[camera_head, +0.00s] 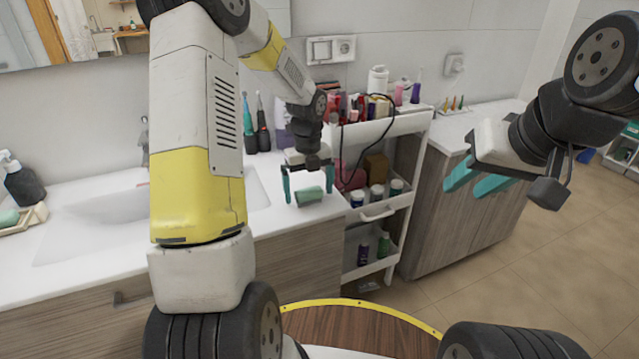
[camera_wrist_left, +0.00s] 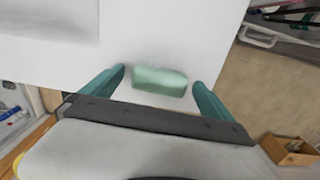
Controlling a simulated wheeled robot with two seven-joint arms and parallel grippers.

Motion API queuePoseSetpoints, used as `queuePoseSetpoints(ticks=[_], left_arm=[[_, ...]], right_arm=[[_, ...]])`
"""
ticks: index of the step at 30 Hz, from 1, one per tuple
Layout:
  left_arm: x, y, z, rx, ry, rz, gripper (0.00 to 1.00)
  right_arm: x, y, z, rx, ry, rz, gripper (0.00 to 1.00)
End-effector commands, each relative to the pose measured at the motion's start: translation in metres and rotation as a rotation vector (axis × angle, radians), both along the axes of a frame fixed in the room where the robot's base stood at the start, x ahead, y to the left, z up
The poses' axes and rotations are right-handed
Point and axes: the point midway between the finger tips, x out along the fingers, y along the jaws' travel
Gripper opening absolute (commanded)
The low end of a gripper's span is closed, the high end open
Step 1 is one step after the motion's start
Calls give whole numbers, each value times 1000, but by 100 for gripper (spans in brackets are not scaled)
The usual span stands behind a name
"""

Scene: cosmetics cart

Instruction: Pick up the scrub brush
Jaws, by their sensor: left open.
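The scrub brush appears as a small green block (camera_head: 309,196) lying on the white countertop near its front right corner. In the left wrist view the green block (camera_wrist_left: 160,82) lies between the two teal fingers, with a gap on each side. Its bristles cannot be made out. My left gripper (camera_head: 302,192) is open, pointing down around the block, not closed on it. The left wrist view also shows its fingers (camera_wrist_left: 160,77) spread apart. My right gripper (camera_head: 481,184) is open and empty in the air at the right, far from the block.
A white cart (camera_head: 390,125) with bottles and a dark cable stands just right of the counter edge. The sink (camera_head: 100,225) is to the left. Electric toothbrushes (camera_head: 262,125) stand behind my left gripper. A soap dispenser (camera_head: 22,180) is at far left.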

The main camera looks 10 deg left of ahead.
Motion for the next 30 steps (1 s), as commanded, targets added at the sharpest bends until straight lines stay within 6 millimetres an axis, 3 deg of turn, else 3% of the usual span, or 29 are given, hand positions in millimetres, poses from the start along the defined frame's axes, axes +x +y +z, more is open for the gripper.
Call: queuePoseSetpoints(ticks=[8,18,30], left_arm=[[0,0,-5,0,-1,0,98],[0,0,-4,0,-1,0,33],[1,0,3,-1,-3,0,32]], right_arm=[[0,0,0,0,0,0,36],[0,0,0,0,0,0,36],[0,0,0,0,0,0,36]])
